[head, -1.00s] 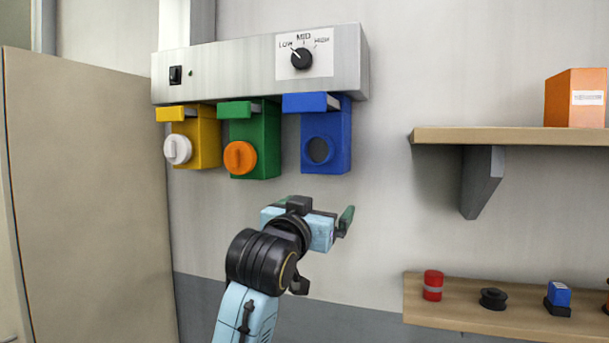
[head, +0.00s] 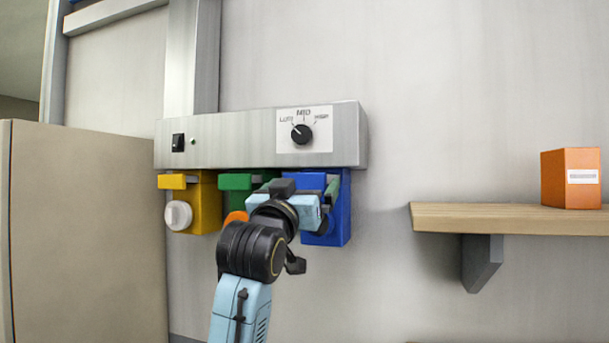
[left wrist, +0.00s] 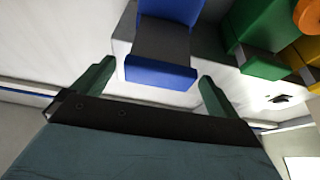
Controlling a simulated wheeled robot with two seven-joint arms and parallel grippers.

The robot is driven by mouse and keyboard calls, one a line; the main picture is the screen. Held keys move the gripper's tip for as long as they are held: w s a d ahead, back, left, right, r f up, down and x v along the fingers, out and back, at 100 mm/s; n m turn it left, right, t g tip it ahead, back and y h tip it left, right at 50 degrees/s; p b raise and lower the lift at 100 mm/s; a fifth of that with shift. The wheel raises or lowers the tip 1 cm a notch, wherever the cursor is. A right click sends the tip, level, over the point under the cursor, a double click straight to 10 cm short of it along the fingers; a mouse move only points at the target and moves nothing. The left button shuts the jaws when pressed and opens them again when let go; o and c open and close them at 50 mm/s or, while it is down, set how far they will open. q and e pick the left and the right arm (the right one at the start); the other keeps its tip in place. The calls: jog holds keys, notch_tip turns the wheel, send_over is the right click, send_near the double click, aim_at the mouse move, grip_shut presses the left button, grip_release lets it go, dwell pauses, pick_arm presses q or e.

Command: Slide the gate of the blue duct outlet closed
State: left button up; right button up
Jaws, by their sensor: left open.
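The blue duct outlet (head: 341,215) hangs under the grey panel, rightmost of three outlets. Its gate shows in the left wrist view as a blue front tab (left wrist: 160,73) on a grey plate (left wrist: 162,42) that stands out from the blue body (left wrist: 172,10). My left gripper (head: 308,190) is open in front of the blue outlet and hides much of it and its tab in the head view. In the left wrist view the tab lies between the two green fingertips (left wrist: 156,72), with gaps on both sides. My right gripper is not in view.
The yellow outlet (head: 207,205) with a white cap and the green outlet (head: 236,182), partly hidden by my arm, hang to the left. The panel (head: 230,145) carries a dial (head: 301,134). A shelf (head: 500,218) with an orange box (head: 571,178) is at right.

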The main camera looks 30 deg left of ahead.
pick_arm(q)
jog(key=shift+x, duration=1)
